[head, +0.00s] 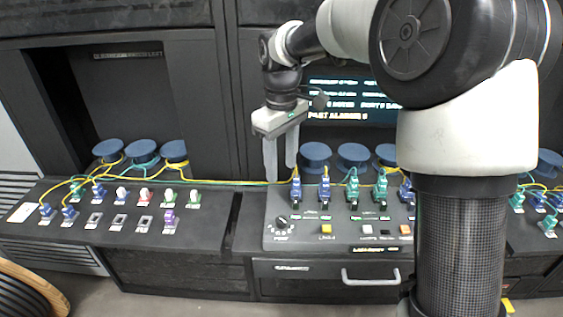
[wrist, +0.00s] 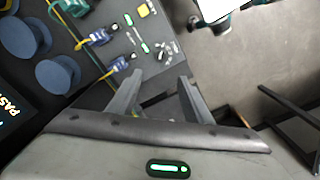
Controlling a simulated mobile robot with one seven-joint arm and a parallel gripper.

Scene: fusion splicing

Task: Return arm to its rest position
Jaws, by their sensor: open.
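My gripper (head: 281,158) hangs from my arm in the head view, fingers pointing down, in front of the dark cabinet. It is left of the screen and above the left end of the middle console. The two fingers are apart with nothing between them. In the wrist view my gripper (wrist: 158,88) also shows open and empty, with the console edge and floor beyond it. The nearest connectors, blue ones with yellow cables (head: 296,190), stand on the console just below and right of the fingertips, apart from them.
The middle console (head: 270,240) carries several connectors, a knob (head: 281,223) and buttons. Blue spools (head: 315,155) stand behind it. The left console (head: 60,235) holds more connectors and empty square ports. A drawer handle (head: 370,279) sticks out in front. A cable reel (head: 25,290) stands at lower left.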

